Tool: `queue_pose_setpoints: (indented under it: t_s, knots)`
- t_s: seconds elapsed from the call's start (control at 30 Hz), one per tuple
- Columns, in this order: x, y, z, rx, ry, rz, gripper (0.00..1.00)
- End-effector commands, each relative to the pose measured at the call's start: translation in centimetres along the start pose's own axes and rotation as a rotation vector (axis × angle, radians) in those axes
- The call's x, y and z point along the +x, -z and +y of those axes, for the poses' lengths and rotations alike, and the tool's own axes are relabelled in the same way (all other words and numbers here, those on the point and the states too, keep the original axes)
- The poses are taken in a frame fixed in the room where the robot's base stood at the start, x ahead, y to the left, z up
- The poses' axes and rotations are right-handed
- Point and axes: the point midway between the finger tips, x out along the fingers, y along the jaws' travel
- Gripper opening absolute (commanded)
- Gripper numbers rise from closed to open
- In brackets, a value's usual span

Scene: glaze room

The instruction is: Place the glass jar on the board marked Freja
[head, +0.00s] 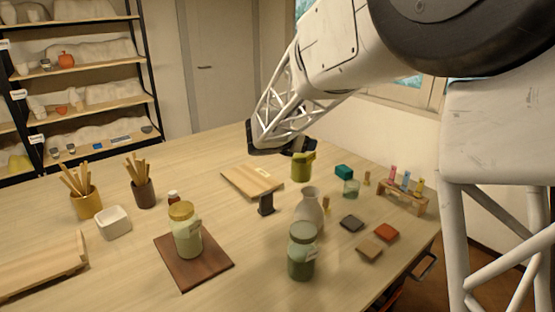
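A glass jar with a yellow-tan lid (187,236) stands upright on a dark brown board (207,277). A second glass jar, with a grey-green lid and greenish contents (301,262), stands upright on the bare table at front centre. Both jars carry pale labels too small to read. A light wooden board (240,180) with a small pale label lies empty farther back; I cannot read the name Freja on any board. My gripper (282,146) is dark and hangs above the table behind the light board, apart from both jars. Its fingers are not clear.
A pale vase (309,208) stands right behind the green jar. Brush pots (86,203) and a white bowl (113,223) are left.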

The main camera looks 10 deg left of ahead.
Motion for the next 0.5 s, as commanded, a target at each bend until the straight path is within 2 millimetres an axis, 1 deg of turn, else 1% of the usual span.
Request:
queue_pose_setpoints:
  t_s: [0.17,0.27,0.37,0.5]
  knots:
    - [-0.1,-0.4,1.5,0.004,0.006,-0.004,0.0]
    - [-0.2,-0.7,2.9,0.006,0.011,-0.007,0.0]
    - [-0.4,-0.9,4.7,0.011,0.019,-0.01,0.0]
    - [-0.8,-1.3,7.7,0.018,0.032,-0.014,0.0]
